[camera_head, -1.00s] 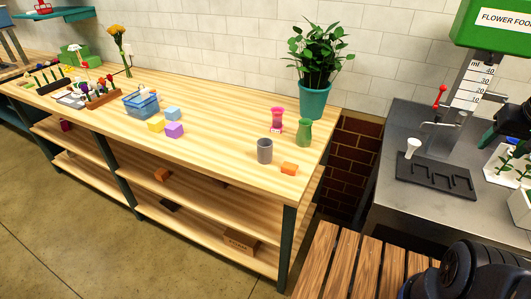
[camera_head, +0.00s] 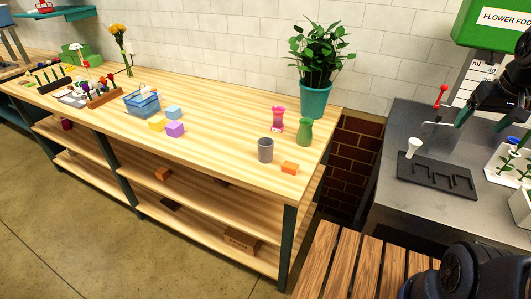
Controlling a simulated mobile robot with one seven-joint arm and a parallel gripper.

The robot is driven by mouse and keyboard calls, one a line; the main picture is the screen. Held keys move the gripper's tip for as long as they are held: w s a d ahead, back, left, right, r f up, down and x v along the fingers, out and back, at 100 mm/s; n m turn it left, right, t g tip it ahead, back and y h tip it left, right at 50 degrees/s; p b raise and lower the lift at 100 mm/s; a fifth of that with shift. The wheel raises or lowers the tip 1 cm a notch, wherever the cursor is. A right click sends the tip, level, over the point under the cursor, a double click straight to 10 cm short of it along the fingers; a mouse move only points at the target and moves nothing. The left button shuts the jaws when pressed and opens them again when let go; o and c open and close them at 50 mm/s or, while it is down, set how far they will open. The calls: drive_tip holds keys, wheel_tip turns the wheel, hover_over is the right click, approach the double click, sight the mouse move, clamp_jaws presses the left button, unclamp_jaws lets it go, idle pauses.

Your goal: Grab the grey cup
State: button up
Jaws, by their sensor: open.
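The grey cup (camera_head: 265,150) stands upright on the wooden table (camera_head: 225,157), near its right front part. An orange block (camera_head: 290,168) lies just to its right, and a green vase (camera_head: 304,132) and a pink vase (camera_head: 277,119) stand behind it. My gripper (camera_head: 492,133), dark with teal fingertips, is at the right edge in front of the flower food dispenser. It is open and far to the right of the cup, with part of it cut off by the picture edge.
A potted plant (camera_head: 316,75) stands at the table's back right corner. Purple (camera_head: 175,129), yellow (camera_head: 157,124) and blue (camera_head: 174,112) blocks lie near a blue basket (camera_head: 142,104). A steel counter (camera_head: 397,145) with a black tray (camera_head: 437,175) is at right. The table front left of the cup is clear.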

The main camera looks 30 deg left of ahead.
drive_tip(key=w+a+f+n+g, duration=0.15)
drive_tip(key=w+a+n, duration=0.3)
drive_tip(key=a, duration=0.95)
drive_tip(key=w+a+f+n+g, duration=0.15)
drive_tip(key=w+a+n, duration=0.35)
drive_tip(key=a, duration=0.9)
drive_tip(key=n+g, duration=0.1)
drive_tip(key=n, duration=0.5)
approach(266, 147)
drive_tip(key=w+a+f, duration=0.1)
drive_tip(key=w, duration=0.2)
drive_tip(key=shift+s+a+f, duration=0.1)
drive_tip(key=shift+a+f, duration=0.05)
drive_tip(key=shift+f, duration=1.7)
drive_tip(key=shift+s+a+f, duration=0.1)
drive_tip(key=shift+a+f, duration=0.05)
drive_tip(key=shift+f, duration=1.75)
drive_tip(key=shift+a+f, duration=0.1)
drive_tip(key=shift+f, duration=1.75)
drive_tip(key=c, duration=1.1)
